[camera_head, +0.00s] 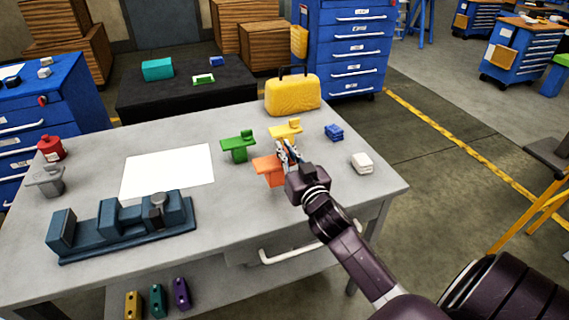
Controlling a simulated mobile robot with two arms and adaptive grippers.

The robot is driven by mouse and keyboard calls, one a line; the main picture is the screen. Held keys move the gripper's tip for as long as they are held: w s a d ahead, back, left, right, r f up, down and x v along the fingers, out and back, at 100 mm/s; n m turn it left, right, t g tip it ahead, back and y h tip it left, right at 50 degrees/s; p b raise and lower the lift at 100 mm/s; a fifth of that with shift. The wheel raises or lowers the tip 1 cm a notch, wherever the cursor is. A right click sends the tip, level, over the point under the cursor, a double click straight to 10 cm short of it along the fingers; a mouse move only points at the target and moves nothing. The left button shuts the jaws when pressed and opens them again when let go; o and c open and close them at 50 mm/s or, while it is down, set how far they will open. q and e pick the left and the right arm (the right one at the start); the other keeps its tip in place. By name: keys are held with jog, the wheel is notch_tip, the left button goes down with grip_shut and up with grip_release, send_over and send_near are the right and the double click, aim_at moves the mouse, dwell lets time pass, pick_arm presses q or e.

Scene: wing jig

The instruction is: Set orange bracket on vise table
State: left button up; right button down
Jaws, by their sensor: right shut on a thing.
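The orange bracket (268,170) is on the right part of the grey table (215,225), partly hidden by my right gripper. My right gripper (284,155) reaches in from the lower right and is shut on the bracket. I cannot tell whether the bracket touches the table top. The blue-grey vise (125,228) stands at the front left of the same table. My left gripper is not in view.
A green bracket (238,146) and a yellow bracket (286,131) stand close to the orange one. A blue block (334,132) and a white block (362,163) are to the right. A white sheet (167,171) lies behind the vise. A yellow case (293,95) stands at the back.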

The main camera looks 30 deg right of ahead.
jog(key=shift+f+b, duration=0.35)
jog(key=shift+f, duration=1.7)
jog(key=shift+f, duration=0.1)
jog(key=c, duration=2.1)
grip_release()
jog(key=shift+f, duration=0.1)
jog(key=shift+s+r, duration=0.15)
jog(key=shift+r, duration=0.05)
jog(key=p+v, duration=0.1)
jog(key=v, duration=1)
jog(key=shift+s+a+p, duration=0.2)
jog(key=shift+s+p, duration=0.1)
jog(key=shift+s, duration=0.1)
